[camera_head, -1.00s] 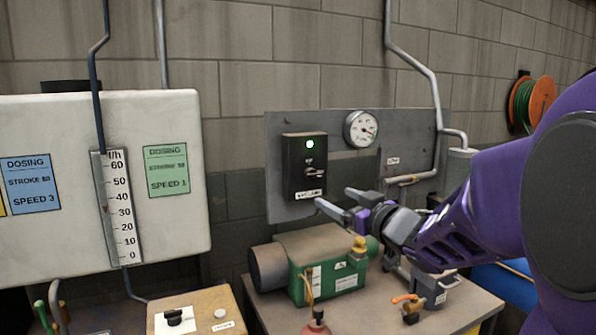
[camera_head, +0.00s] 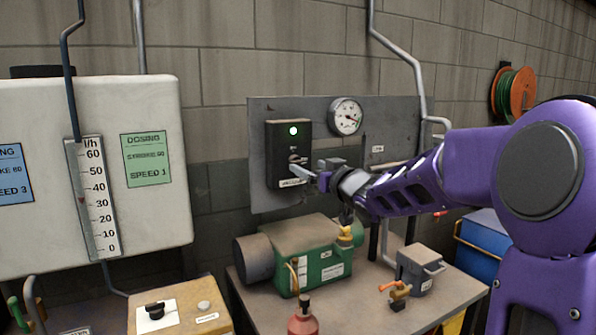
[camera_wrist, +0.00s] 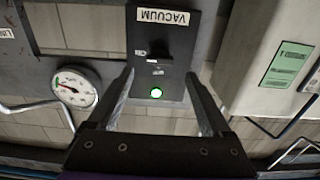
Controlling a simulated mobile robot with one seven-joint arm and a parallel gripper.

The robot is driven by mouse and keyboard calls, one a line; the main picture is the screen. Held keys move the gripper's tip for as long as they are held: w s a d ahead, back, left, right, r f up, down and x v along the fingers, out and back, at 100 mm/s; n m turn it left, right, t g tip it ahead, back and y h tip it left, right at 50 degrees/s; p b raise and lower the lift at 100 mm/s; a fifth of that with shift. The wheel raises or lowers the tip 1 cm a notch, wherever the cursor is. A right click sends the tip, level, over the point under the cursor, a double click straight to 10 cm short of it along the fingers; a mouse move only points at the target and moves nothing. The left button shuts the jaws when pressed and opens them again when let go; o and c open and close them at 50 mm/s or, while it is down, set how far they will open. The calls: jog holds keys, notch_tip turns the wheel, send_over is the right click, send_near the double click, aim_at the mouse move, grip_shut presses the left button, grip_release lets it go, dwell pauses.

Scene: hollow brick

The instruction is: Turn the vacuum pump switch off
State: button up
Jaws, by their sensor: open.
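The vacuum switch box (camera_head: 280,143) is a black box on a grey wall panel, with a lit green lamp near its top and a toggle lever below it. In the wrist view the box (camera_wrist: 176,75) appears upside down with its VACUUM label, and the dark toggle (camera_wrist: 157,50) sits between the lamp and the label. My gripper (camera_head: 305,166) is at the front of the box, level with its lower half. In the wrist view my gripper (camera_wrist: 160,85) is open and empty, its fingers on either side of the lamp. Contact with the toggle cannot be told.
A pressure gauge (camera_head: 346,117) is on the panel right of the box. A green pump (camera_head: 312,255) stands on the bench below. A white dosing tank (camera_head: 40,130) stands at left, with a control box (camera_head: 185,315) below it. A blue crate (camera_head: 482,245) is at right.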

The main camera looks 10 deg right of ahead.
aim_at(299, 162)
jog(key=shift+b+x, duration=0.5)
jog(key=shift+x, duration=2.1)
grip_shut()
